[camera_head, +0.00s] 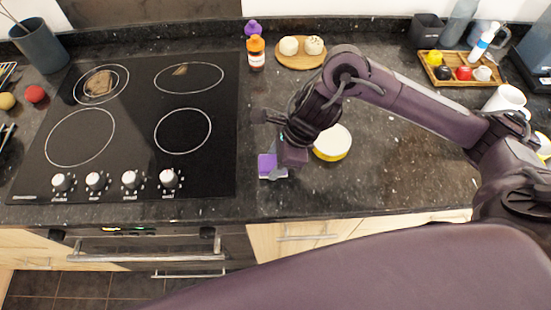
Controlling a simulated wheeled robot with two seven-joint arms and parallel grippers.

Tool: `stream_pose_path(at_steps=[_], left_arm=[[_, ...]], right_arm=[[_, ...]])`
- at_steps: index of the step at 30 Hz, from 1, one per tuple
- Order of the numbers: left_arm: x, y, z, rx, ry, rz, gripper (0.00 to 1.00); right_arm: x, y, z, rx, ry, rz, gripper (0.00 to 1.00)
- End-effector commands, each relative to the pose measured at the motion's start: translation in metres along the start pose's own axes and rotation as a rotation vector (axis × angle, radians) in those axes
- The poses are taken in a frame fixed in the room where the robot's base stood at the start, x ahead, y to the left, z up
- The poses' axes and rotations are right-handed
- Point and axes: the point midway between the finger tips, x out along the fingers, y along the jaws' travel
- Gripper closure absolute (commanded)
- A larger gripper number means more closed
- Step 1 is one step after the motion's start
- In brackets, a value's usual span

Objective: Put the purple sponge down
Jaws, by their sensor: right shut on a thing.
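The purple sponge (266,166) is at the front of the dark granite counter, just right of the stove. My right gripper (279,172) is shut on it from above, and the fingers partly hide its right side. The sponge is low over the counter near the front edge; I cannot tell whether it touches the surface. My left gripper is not in the view.
The black cooktop (130,125) with knobs lies to the left. A yellow-and-white round container (332,142) stands close right of my gripper. Bottles (256,55) and a round board with buns (301,62) are behind. The counter's front right is clear.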

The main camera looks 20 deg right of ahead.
Motion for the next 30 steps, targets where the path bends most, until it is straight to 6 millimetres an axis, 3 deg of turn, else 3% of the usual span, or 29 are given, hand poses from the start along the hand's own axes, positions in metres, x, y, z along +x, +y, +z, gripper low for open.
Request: stream_pose_path(at_steps=[13, 14, 18, 30], left_arm=[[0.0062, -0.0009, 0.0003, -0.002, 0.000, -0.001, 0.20], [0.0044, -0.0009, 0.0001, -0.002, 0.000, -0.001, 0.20], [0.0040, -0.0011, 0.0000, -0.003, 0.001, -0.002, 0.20], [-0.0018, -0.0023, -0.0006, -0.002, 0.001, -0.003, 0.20]], right_arm=[[0.0067, -0.0003, -0.0024, -0.001, -0.001, -0.001, 0.77], [0.0050, -0.0003, -0.0017, -0.001, -0.001, -0.001, 0.52], [0.0049, -0.0001, -0.0017, -0.001, -0.001, -0.001, 0.34], [-0.0021, -0.0008, 0.0004, -0.002, -0.002, -0.003, 0.34]])
